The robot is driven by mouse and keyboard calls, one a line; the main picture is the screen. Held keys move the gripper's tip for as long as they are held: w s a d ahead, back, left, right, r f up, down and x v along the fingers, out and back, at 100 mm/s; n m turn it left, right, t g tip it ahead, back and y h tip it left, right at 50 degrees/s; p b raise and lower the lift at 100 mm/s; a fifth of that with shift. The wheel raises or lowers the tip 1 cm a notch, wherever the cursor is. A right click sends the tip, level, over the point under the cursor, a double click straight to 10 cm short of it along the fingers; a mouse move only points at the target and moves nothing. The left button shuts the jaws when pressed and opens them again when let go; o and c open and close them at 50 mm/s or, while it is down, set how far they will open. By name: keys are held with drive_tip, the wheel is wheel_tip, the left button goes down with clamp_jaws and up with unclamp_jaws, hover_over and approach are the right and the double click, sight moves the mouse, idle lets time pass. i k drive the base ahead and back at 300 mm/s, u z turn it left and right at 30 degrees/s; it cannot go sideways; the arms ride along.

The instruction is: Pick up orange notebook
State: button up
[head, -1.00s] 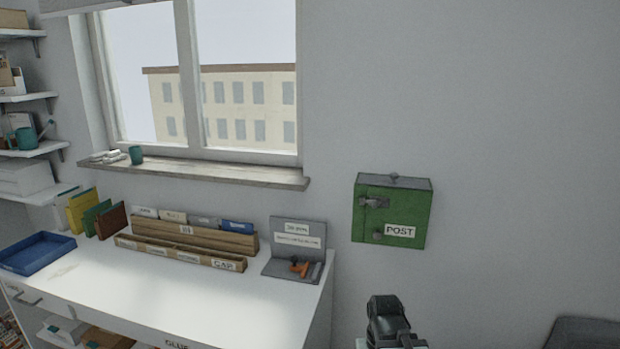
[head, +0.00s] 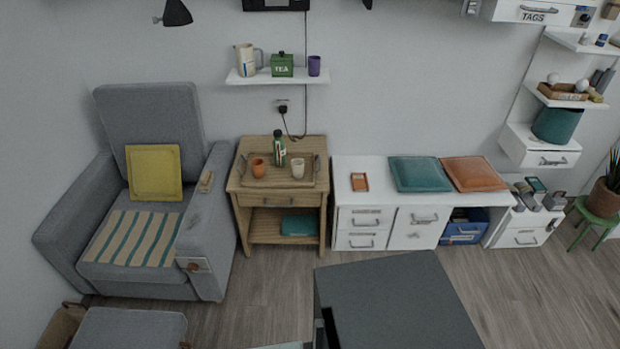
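A small flat orange item (head: 359,182) lies on the white bench (head: 345,200), left of the cushions. It looks like the orange notebook, with a pale patch on it, but it is too small to be certain. My gripper is not recognisable in the head view; only a dark sliver shows at the bottom edge, possibly part of my arm. Nothing touches the orange item.
A teal cushion (head: 419,174) and an orange cushion (head: 474,173) lie right of the item. A wooden side table (head: 243,190) and grey armchair (head: 150,100) stand left. A large dark grey block (head: 395,300) fills the near foreground. Wooden floor shows around it.

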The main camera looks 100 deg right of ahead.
sight(359, 180)
drive_tip(key=z, duration=5.95)
drive_tip(key=i, duration=1.75)
drive_tip(key=u, duration=2.3)
